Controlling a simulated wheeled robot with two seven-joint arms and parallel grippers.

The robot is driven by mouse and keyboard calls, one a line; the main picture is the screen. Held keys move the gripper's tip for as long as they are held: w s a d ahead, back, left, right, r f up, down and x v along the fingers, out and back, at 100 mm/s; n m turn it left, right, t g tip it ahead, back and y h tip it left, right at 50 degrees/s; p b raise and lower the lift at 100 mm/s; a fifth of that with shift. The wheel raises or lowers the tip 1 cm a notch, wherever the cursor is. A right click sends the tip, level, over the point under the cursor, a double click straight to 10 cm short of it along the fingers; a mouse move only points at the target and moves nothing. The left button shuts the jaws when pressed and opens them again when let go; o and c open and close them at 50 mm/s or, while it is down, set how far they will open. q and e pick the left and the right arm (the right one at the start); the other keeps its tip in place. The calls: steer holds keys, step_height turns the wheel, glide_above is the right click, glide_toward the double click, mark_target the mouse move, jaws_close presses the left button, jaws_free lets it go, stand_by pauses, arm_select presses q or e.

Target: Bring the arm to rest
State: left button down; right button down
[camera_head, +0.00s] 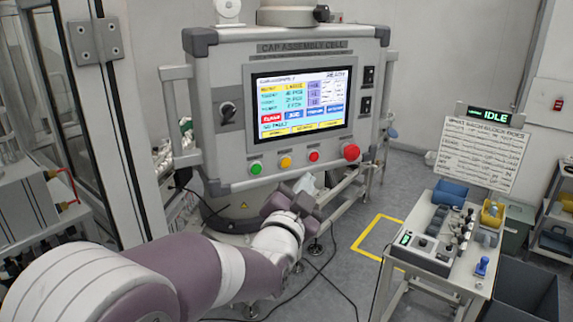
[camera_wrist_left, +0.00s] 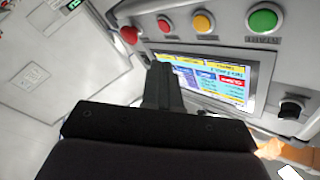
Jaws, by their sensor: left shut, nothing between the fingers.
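My left arm comes in from the lower left of the head view and reaches toward the control panel (camera_head: 225,85). My left gripper (camera_head: 306,190) is below the panel's button row, shut and empty. In the left wrist view the closed fingers (camera_wrist_left: 160,72) overlap the edge of the panel's lit screen (camera_wrist_left: 215,78). Whether they touch the panel cannot be told. My right gripper is not in view.
The panel has a green button (camera_head: 256,168), a yellow button (camera_head: 286,162), a red button (camera_head: 314,156) and a red mushroom button (camera_head: 350,152). A parts cart (camera_head: 455,275) stands right, with a grey bin (camera_head: 525,290) beside it. Yellow-marked floor lies between.

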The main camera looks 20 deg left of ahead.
arm_select(q)
steer(key=s+f+n+g, duration=0.2)
steer(key=s+f+g, duration=0.15)
steer(key=f, duration=0.45)
steer(key=s+f+n+g, duration=0.2)
steer(key=f+g, duration=0.3)
steer(key=f, duration=0.4)
steer(key=s+a+f+n+g+b, duration=0.1)
steer(key=s+f+g+b, duration=0.1)
steer(key=s+f+g, duration=0.3)
steer(key=s+a+f+n+g+b, duration=0.2)
steer(key=s+f+g, duration=0.3)
steer(key=s+f, duration=0.5)
steer(key=s, duration=0.3)
steer(key=shift+a+f+n+y+b, duration=0.25)
steer(key=shift+a+n+y+b, duration=0.05)
steer(key=shift+b, duration=0.1)
